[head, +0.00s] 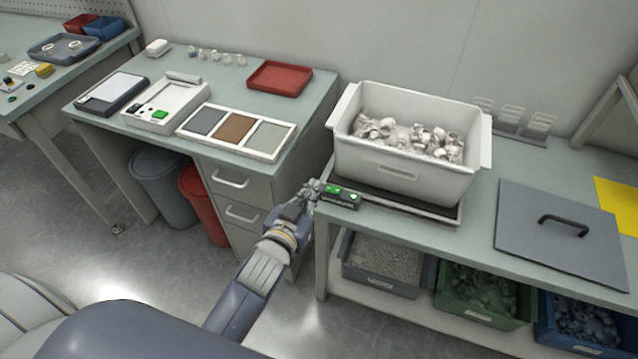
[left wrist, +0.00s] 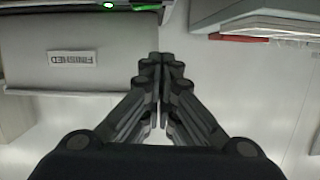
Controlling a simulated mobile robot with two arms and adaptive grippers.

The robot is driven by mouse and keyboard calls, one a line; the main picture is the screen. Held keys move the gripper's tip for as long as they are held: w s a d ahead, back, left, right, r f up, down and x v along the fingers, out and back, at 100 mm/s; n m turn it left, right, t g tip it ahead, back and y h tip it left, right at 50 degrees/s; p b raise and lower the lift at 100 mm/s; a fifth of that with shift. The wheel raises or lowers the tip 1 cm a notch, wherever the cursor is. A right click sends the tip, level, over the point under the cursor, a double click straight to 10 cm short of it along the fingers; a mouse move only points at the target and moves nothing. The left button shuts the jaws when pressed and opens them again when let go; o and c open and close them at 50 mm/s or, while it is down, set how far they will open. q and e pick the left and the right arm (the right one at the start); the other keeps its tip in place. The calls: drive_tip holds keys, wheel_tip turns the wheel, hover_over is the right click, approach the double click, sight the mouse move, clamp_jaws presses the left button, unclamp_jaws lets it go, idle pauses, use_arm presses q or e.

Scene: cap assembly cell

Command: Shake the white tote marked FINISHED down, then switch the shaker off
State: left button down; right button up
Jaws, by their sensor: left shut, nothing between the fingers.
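The white tote (head: 350,155) stands upright on the dark shaker plate (head: 450,212) on the right bench. Pale caps (head: 410,136) lie unevenly inside it, below the rim. Its label reads FINISHED upside down in the left wrist view (left wrist: 73,58). The shaker's small black control box (head: 350,203) sits at the front left of the plate, with green lit areas; a green light also shows in the left wrist view (left wrist: 108,5). My left gripper (head: 312,188) is shut and empty at the box's left end; I cannot tell whether they touch. My right gripper is not in view.
A grey lid with a handle (head: 530,237) lies right of the tote. Bins of parts (head: 380,283) stand on the shelf below. The left bench holds a red tray (head: 279,95) and a three-part tray (head: 278,154). A gap separates the benches.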

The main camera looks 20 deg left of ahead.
use_arm(q)
drive_tip(key=shift+v, duration=1.1)
drive_tip(key=s+f+m+g, duration=0.1)
drive_tip(key=s+f+g, duration=0.4)
drive_tip(key=f, duration=1.1)
drive_tip(key=s+f+g, duration=0.2)
drive_tip(key=s+f, duration=0.4)
drive_tip(key=f, duration=1.1)
drive_tip(key=s+a+f+g, duration=0.1)
drive_tip(key=s+f+g, duration=0.1)
drive_tip(key=s+f, duration=0.4)
drive_tip(key=s+a+f+g, duration=0.2)
drive_tip(key=s+f, duration=0.4)
drive_tip(key=s, duration=0.8)
drive_tip(key=s+a+f+g, duration=0.2)
drive_tip(key=s+f, duration=0.4)
drive_tip(key=s, duration=0.4)
drive_tip(key=shift+f+m+g+y, duration=0.25)
drive_tip(key=shift+m+g+y, duration=0.05)
drive_tip(key=shift+g, duration=0.3)
drive_tip(key=shift+s+a, duration=0.1)
drive_tip(key=shift+a, duration=0.05)
